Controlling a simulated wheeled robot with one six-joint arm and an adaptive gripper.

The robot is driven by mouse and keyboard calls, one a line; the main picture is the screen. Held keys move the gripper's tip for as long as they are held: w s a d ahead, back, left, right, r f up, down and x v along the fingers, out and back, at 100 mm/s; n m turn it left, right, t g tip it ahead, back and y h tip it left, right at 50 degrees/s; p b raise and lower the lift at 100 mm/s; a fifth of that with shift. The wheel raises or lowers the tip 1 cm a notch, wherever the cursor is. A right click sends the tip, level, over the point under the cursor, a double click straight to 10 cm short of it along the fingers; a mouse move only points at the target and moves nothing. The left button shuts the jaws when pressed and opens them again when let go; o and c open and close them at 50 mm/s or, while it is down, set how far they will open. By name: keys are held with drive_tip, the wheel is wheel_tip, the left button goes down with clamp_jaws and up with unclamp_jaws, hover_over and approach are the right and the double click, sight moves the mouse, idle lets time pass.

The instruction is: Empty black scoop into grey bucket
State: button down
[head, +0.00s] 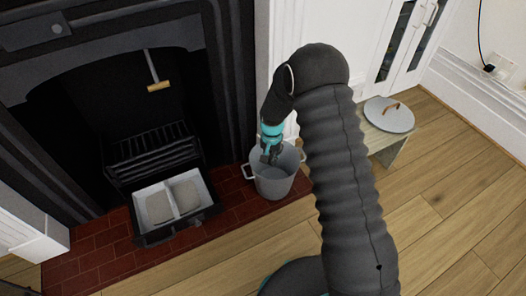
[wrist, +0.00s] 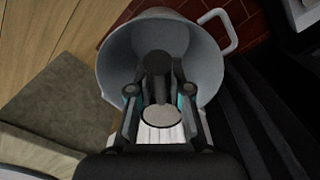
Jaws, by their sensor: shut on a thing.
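The grey bucket (head: 273,188) stands on the red brick hearth, with a loop handle on each side. My gripper (head: 269,152) is over its mouth, pointing down. In the wrist view my gripper (wrist: 158,92) is shut on a dark piece that I take to be the black scoop (wrist: 157,66), which lies in front of the bucket's open mouth (wrist: 112,55). A pale grey round face shows between the fingers. The scoop's bowl cannot be made out clearly, so I cannot tell whether it holds anything or how it is tilted.
A black ash drawer (head: 143,238) with two pale, filled compartments stands out below the grate (head: 150,150). A grey lid (head: 388,116) lies on a low stool (head: 388,147) at right. The wooden floor in front is clear.

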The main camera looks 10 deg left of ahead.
drive_tip(key=shift+s+a+f+t+y+p, duration=0.2)
drive_tip(key=shift+a+y, duration=0.35)
drive_tip(key=shift+y, duration=0.4)
drive_tip(key=shift+s+a+f+t+y+p, duration=0.1)
drive_tip(key=shift+s+a+f+y+p, duration=0.1)
drive_tip(key=shift+a+y, duration=0.55)
drive_tip(key=shift+d+y+b, duration=0.45)
drive_tip(key=shift+y+b, duration=0.35)
drive_tip(key=shift+b, duration=0.05)
drive_tip(key=shift+d+t+y+b, duration=0.3)
drive_tip(key=shift+y+b, duration=1)
drive_tip(key=shift+b, duration=2.45)
drive_tip(key=shift+s+d+f+t+y+b, duration=0.1)
drive_tip(key=shift+d+f+t+y+b, duration=0.15)
drive_tip(key=shift+y+b, duration=0.95)
drive_tip(key=shift+d+f+t+y+b, duration=0.15)
drive_tip(key=shift+d+y+b, duration=0.35)
drive_tip(key=shift+b, duration=1.3)
drive_tip(key=shift+s+d+f+t+y, duration=0.15)
drive_tip(key=shift+d+f+y, duration=0.2)
drive_tip(key=shift+y, duration=0.9)
drive_tip(key=shift+d+f+t+y, duration=0.1)
drive_tip(key=shift+d+f+y, duration=0.15)
drive_tip(key=shift+y, duration=1.05)
drive_tip(key=shift+s+d+f+t+y, duration=0.15)
drive_tip(key=shift+d+f+y, duration=0.2)
drive_tip(key=shift+y, duration=0.9)
drive_tip(key=shift+w+r, duration=0.1)
